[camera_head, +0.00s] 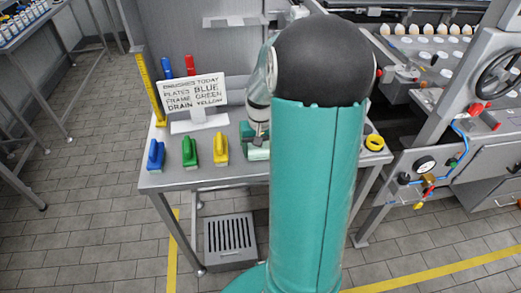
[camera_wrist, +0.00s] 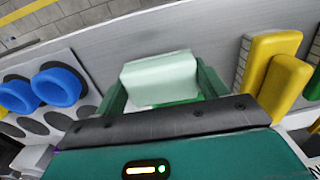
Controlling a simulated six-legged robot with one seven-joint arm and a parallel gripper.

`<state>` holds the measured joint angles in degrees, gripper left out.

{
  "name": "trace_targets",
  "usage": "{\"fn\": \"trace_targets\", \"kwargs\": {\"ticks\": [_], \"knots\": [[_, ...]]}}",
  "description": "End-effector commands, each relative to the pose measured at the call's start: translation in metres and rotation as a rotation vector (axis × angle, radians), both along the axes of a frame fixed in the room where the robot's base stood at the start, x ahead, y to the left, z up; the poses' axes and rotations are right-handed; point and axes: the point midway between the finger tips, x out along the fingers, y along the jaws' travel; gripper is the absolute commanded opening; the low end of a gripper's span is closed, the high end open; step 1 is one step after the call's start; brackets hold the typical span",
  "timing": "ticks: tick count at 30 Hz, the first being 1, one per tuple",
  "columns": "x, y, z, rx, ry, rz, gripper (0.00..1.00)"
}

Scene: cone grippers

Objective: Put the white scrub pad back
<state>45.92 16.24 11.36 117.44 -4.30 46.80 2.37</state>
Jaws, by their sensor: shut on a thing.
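The white scrub pad (camera_wrist: 160,76) is a pale block between my gripper's two green fingers in the wrist view. My gripper (camera_wrist: 162,88) is shut on it, one finger at each side. A bit of green shows below the pad; I cannot tell what it belongs to. In the head view my gripper (camera_head: 257,146) is low over the grey table (camera_head: 215,178), just right of the yellow brush (camera_head: 221,149). My arm hides much of that area, and I cannot tell whether the pad touches the table.
A blue brush (camera_head: 155,155) and a green brush (camera_head: 190,152) stand left of the yellow one. A sign (camera_head: 194,92) stands behind them. In the wrist view, blue cups (camera_wrist: 60,86) sit on a holed board at left. A yellow ring (camera_head: 375,143) is at the table's right.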

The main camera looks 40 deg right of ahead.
Motion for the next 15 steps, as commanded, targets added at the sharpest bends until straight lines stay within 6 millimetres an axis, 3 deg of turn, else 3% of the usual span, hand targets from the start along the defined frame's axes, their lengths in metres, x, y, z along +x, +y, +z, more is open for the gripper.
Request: {"fn": "trace_targets", "kwargs": {"ticks": [12,13,15], "knots": [[-0.0005,0.0001,-0.0101,0.000,0.000,0.001,0.54],[-0.0005,0.0000,-0.0104,-0.001,-0.001,0.001,0.74],[-0.0005,-0.0001,-0.0100,-0.001,-0.001,0.001,0.88]]}}
